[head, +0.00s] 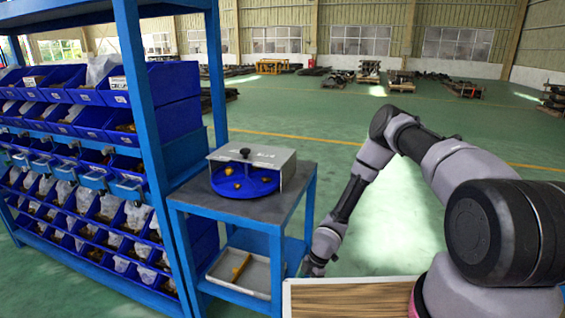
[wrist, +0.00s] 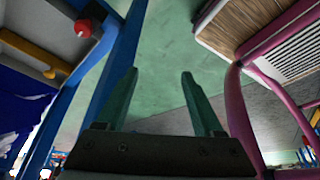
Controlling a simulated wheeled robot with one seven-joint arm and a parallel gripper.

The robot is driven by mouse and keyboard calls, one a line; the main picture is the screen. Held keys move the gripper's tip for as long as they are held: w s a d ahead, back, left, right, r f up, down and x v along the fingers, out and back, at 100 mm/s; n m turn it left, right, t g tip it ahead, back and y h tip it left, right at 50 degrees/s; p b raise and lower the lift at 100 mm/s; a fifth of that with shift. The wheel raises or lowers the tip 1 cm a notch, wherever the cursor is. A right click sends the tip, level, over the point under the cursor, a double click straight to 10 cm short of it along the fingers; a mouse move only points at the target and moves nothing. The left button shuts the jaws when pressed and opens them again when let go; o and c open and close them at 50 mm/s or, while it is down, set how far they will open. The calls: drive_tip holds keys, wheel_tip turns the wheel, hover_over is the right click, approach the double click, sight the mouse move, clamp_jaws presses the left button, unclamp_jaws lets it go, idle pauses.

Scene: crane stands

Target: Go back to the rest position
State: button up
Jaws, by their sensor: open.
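My arm reaches forward and bends down in the head view, and its gripper (head: 312,268) hangs low between the blue stand and the wooden board. In the wrist view my gripper (wrist: 160,78) has its two green fingers apart, with nothing between them but green floor. The small blue stand (head: 305,205) is left of the gripper, with a little gap. Its frame also shows close on the left in the wrist view (wrist: 107,60).
A blue round tray (head: 245,188) with yellow pieces sits under a grey cover (head: 270,156) on the stand. A grey tray (head: 226,284) is on the lower shelf. A blue rack (head: 140,120) of bins fills the left. A wooden-topped surface (head: 345,300) is near the front. Open floor lies beyond.

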drive_tip(key=w+d+r+m+t+h, duration=0.1)
drive_tip(key=w+d+r+m, duration=0.25)
drive_tip(key=r, duration=0.55)
drive_tip(key=w+d+r+m+t+h, duration=0.15)
drive_tip(key=w+d+r, duration=0.35)
drive_tip(key=r, duration=0.5)
drive_tip(key=w+d+r+m+t+h, duration=0.1)
drive_tip(key=w+d+r+m, duration=0.3)
drive_tip(key=r, duration=0.5)
drive_tip(key=s+d+r+m+t+h, duration=0.1)
drive_tip(key=d+r+m, duration=0.2)
drive_tip(key=r, duration=0.8)
drive_tip(key=s+d+r+m+t+h, duration=0.1)
drive_tip(key=s+d+r+m, duration=0.1)
drive_tip(key=r, duration=0.8)
drive_tip(key=s+r+m+t+y, duration=0.3)
drive_tip(key=s+r+m, duration=1)
drive_tip(key=s+r, duration=0.8)
drive_tip(key=s, duration=0.2)
drive_tip(key=shift+s+r+y, duration=0.3)
drive_tip(key=shift+s+y, duration=0.05)
drive_tip(key=shift+s, duration=0.05)
drive_tip(key=shift+d+t, duration=0.1)
drive_tip(key=shift+t, duration=0.15)
